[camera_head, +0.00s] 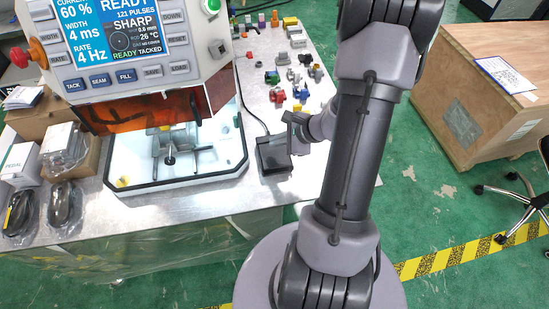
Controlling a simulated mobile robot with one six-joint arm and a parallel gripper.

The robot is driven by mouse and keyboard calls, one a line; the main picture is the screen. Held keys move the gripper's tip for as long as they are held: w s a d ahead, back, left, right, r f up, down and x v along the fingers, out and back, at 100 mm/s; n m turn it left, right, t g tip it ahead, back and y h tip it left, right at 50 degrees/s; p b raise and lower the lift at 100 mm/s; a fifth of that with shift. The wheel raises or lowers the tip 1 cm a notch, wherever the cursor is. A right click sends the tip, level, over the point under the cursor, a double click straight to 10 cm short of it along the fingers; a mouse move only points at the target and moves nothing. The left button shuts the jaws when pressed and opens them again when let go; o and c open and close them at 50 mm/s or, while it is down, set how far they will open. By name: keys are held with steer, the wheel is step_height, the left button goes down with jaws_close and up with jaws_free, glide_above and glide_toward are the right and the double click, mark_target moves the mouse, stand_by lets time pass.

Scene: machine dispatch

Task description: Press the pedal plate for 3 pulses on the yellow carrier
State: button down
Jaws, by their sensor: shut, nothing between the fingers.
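The pedal plate (272,154) is a dark box-shaped unit on the metal table, right of the machine's open chamber, with a cable running from it. My gripper (291,134) is shut and empty at the pedal's right edge; I cannot tell whether it touches the plate. The machine (125,45) has a screen reading READY, 121 PULSES and SHARP. In its white chamber (215,160) stands a grey fixture (170,157) with a small yellow part (165,128) behind it, partly hidden by the orange shield. I cannot tell whether this is the yellow carrier.
Several small coloured parts (275,78) lie on the table behind the pedal. Boxes and packed cables (66,203) lie at the left. A wooden crate (470,100) and a chair (520,200) stand right, with green floor between them and my arm.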

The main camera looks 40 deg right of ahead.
mark_target(271, 152)
steer(key=shift+s+f+b, duration=0.1)
steer(key=shift+f+b, duration=0.8)
steer(key=shift+f, duration=0.25)
stand_by(1.2)
steer(key=shift+f+b, duration=0.4)
steer(key=shift+b, duration=0.3)
steer(key=shift+s+a+f+b, duration=0.1)
steer(key=shift+f+b, duration=0.5)
steer(key=shift+b, duration=0.15)
stand_by(0.5)
steer(key=shift+r+p, duration=0.8)
steer(key=shift+r, duration=0.25)
steer(key=shift+w+d+r+p, duration=0.1)
steer(key=shift+w+r+p, duration=0.1)
steer(key=shift+r+p, duration=0.9)
steer(key=shift+w+d+r+p, duration=0.15)
steer(key=shift+r+p, duration=0.6)
steer(key=shift+r, duration=0.65)
